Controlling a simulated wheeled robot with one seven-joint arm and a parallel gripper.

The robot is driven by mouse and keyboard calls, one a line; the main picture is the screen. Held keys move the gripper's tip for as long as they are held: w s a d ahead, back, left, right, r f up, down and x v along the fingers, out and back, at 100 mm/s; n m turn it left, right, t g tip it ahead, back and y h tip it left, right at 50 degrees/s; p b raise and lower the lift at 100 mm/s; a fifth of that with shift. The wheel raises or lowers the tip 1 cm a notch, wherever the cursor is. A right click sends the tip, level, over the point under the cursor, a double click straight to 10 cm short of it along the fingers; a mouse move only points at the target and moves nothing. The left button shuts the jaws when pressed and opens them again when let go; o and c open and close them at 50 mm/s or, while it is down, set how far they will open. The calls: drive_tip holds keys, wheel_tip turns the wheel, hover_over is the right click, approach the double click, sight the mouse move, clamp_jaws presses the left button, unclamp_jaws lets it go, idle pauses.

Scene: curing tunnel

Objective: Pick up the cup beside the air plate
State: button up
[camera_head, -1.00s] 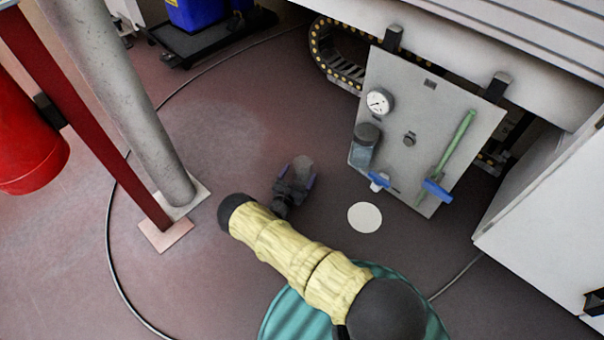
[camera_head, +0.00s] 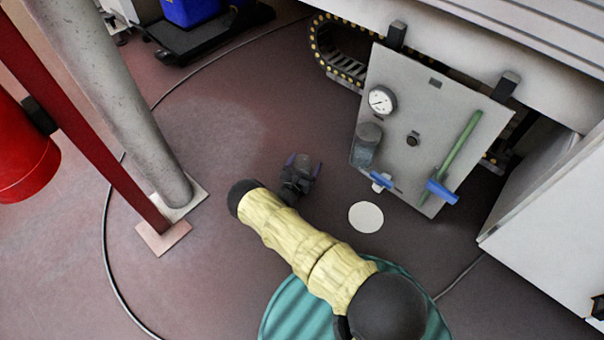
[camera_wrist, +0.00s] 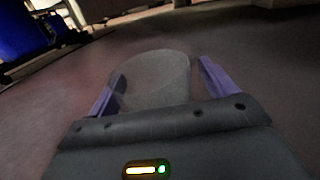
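My gripper (camera_head: 303,164) is low over the floor, left of the air plate (camera_head: 440,100), with its two purple fingers spread. In the wrist view, a grey, rounded cup (camera_wrist: 155,80) shows between the fingers of the gripper (camera_wrist: 155,85). A narrow gap shows between the cup and the right finger; contact at the left finger is unclear. The cup cannot be made out in the head view, where the gripper seems to hide it. The air plate is a tilted grey panel with a gauge, a grey bowl-like fitting and blue handles.
A white disc (camera_head: 366,217) lies on the floor below the plate. A grey post (camera_head: 120,110) and a red post (camera_head: 85,120) stand left. A white cabinet (camera_head: 550,210) is at right. A black cable (camera_head: 108,230) curves across the floor. The floor between posts and plate is mostly clear.

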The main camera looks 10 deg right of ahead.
drive_tip(key=shift+w, duration=0.15)
drive_tip(key=c, duration=0.9)
wheel_tip(320, 180, up, 10)
drive_tip(key=p, duration=0.7)
drive_tip(key=shift+a, duration=0.1)
